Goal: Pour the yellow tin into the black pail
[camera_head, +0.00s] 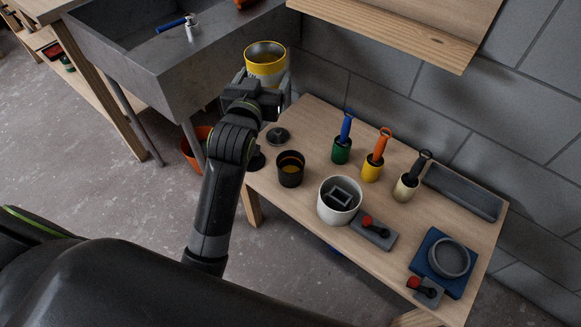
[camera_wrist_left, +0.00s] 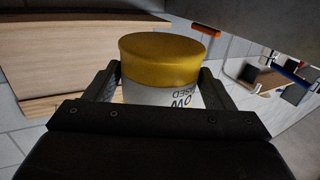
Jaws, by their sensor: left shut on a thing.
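The yellow tin (camera_head: 265,66) has a yellow band and a pale lower part. It is held above the back left of the bench, near the sink, and looks upright with its open mouth up. My left gripper (camera_head: 262,84) is shut around its sides. The tin's yellow band and label also show between the fingers in the left wrist view (camera_wrist_left: 160,65). The inside looks grey; its contents cannot be told. The black pail (camera_head: 290,178) stands upright on the bench's left part, below and apart from the tin, with something yellow inside. My right gripper is not in view.
A dark lid (camera_head: 277,136) lies behind the pail. A white pot (camera_head: 338,207) stands to its right. Several brushes in coloured cups, a grey tray (camera_head: 462,191) and a blue block (camera_head: 440,268) fill the bench's right. A grey sink (camera_head: 190,75) is at left.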

